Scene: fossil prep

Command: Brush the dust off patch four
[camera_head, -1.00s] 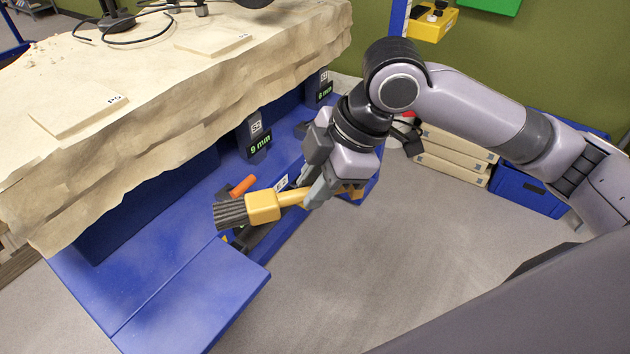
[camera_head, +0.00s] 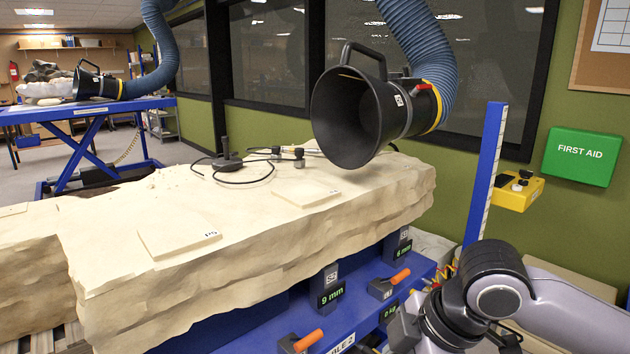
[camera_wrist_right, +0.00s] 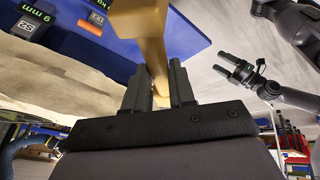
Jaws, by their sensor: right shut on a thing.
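My right gripper (camera_wrist_right: 160,92) is shut on the yellow handle of the brush (camera_wrist_right: 142,22) in the wrist view. The bristles are out of frame there, and the head view does not show the brush. In the head view my right wrist is at the lower right, beside the blue frame under the plaster-coloured block (camera_head: 130,225). A flat patch marked P5 (camera_head: 178,238) lies on the block. A second flat patch (camera_head: 306,194) lies farther back; its label is too small to read. My left gripper (camera_wrist_right: 228,68) shows open and empty in the wrist view.
A black extraction hood (camera_head: 350,118) on a blue hose hangs over the block's far end. A cable with small fittings (camera_head: 228,160) lies on the block. A blue upright post (camera_head: 486,172) and a yellow box (camera_head: 518,192) stand to the right.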

